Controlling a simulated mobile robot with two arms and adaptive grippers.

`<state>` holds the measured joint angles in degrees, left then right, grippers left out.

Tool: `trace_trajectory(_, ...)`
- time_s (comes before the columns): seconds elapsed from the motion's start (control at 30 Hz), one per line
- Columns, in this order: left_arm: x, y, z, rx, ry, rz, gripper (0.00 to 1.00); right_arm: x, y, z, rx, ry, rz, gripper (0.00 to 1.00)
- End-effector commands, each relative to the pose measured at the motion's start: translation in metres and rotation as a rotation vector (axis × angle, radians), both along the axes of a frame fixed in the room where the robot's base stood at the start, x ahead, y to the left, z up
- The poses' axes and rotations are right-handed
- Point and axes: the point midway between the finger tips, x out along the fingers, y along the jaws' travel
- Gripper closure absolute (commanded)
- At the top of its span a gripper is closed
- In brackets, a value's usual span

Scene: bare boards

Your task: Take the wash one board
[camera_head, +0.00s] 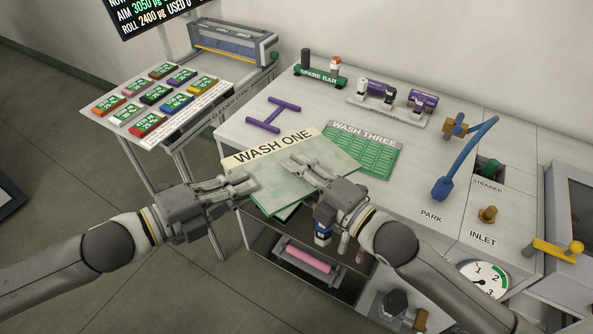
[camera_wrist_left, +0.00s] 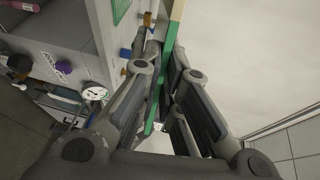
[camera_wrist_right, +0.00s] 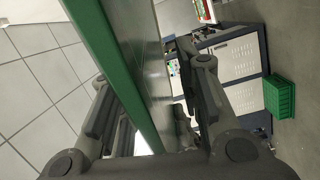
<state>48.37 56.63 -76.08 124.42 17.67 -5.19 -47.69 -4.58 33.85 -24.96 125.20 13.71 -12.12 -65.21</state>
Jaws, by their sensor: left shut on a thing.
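The wash one board (camera_head: 262,148) is a pale green panel with a cream strip lettered WASH ONE, at the table's front left edge. My left gripper (camera_head: 246,182) is shut on its left side; the green edge (camera_wrist_left: 160,85) runs between the fingers in the left wrist view. My right gripper (camera_head: 300,167) is at the board's right part, with the green-edged board (camera_wrist_right: 115,65) between its fingers, which look apart. Green layers show under the board's front; I cannot tell whether they are a separate board. The wash three board (camera_head: 362,152), green and slotted, lies behind to the right.
A purple H-shaped piece (camera_head: 273,115), a spare bar rack (camera_head: 320,75) and a rack with purple clamps (camera_head: 393,98) stand at the back. A blue hose wand (camera_head: 455,175) is at right. A green crate (camera_wrist_right: 280,98) is on the floor.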

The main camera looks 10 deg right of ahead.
Motion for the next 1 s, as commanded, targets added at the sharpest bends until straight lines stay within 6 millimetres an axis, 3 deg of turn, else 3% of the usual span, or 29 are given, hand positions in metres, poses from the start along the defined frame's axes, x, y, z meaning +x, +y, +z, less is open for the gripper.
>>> trace_trajectory(0.13,-0.0001,-0.0003,0.001,-0.001,-0.002,-0.001,1.0,-0.0001,-0.0001,0.0,0.0,0.0,0.0,0.69)
trace_trajectory(0.4,-0.0001,-0.0003,0.001,-0.001,-0.002,-0.001,1.0,-0.0002,-0.0003,0.0,0.0,0.0,0.0,1.0)
trace_trajectory(0.57,0.0,-0.0003,0.0012,-0.001,-0.002,-0.001,1.0,-0.0002,-0.0002,-0.0002,-0.001,0.001,0.0,1.0)
trace_trajectory(0.6,0.0,-0.0003,0.0013,-0.002,-0.002,-0.001,0.89,-0.0002,-0.0003,0.0007,0.001,-0.001,0.0,1.0)
trace_trajectory(0.77,0.0,-0.0003,0.0009,-0.001,-0.002,-0.001,0.69,-0.0002,-0.0003,0.0006,0.001,-0.001,0.0,1.0)
trace_trajectory(1.0,-0.0001,-0.0001,0.0003,-0.001,0.0,0.0,0.69,-0.0002,-0.0003,0.0008,0.001,-0.002,0.0,1.0)
